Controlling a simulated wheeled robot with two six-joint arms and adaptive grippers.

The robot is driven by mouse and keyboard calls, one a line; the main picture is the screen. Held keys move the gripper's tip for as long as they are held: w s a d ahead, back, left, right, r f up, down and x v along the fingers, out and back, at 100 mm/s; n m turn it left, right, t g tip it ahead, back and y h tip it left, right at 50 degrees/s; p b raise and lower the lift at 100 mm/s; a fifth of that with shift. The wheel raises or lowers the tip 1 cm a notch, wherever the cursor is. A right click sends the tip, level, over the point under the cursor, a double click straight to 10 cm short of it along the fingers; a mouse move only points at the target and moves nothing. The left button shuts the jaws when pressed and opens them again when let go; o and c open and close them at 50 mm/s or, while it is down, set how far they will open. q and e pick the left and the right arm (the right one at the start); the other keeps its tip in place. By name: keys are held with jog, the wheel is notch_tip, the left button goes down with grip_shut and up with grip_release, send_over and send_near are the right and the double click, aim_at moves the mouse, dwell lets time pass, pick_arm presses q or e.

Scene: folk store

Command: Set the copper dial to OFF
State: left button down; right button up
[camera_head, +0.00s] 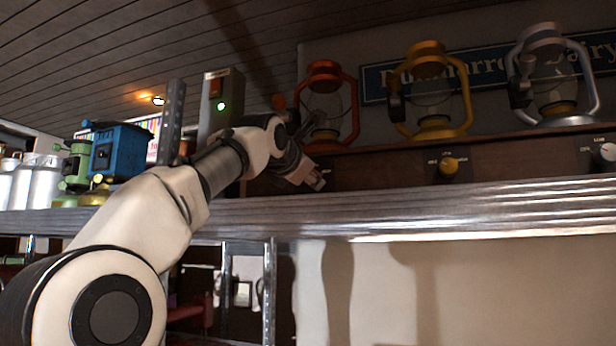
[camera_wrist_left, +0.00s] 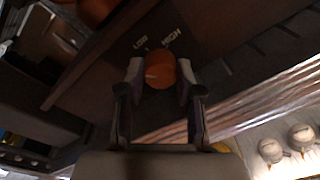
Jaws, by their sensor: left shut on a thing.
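The copper dial (camera_wrist_left: 158,66) is a round orange-brown knob on the dark wooden panel in the left wrist view. LOW and HIGH labels show beside it, and a pale mark shows on its face; no OFF label is readable. My left gripper (camera_wrist_left: 160,76) has one finger on each side of the dial and is shut on it. In the head view my left gripper (camera_head: 316,181) is at the panel below the copper-red lantern (camera_head: 348,108) and hides the dial. My right gripper is not in view.
A gold dial (camera_head: 449,164) sits under a gold lantern (camera_head: 466,93), and a silver dial (camera_head: 607,152) under a silver lantern (camera_head: 592,85). A grey box with a green light (camera_head: 228,95) stands behind my arm. The metal-edged shelf (camera_head: 450,212) runs below the panel.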

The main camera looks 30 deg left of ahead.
pick_arm(q)
jog(key=shift+r+n, duration=0.15)
jog(key=shift+n, duration=0.9)
jog(key=shift+r+n, duration=0.1)
jog(key=shift+n, duration=0.95)
jog(key=c, duration=0.8)
grip_release()
jog(key=shift+f, duration=0.1)
jog(key=shift+o, duration=0.2)
jog(key=shift+w+a+f, duration=0.1)
jog(key=shift+f, duration=0.15)
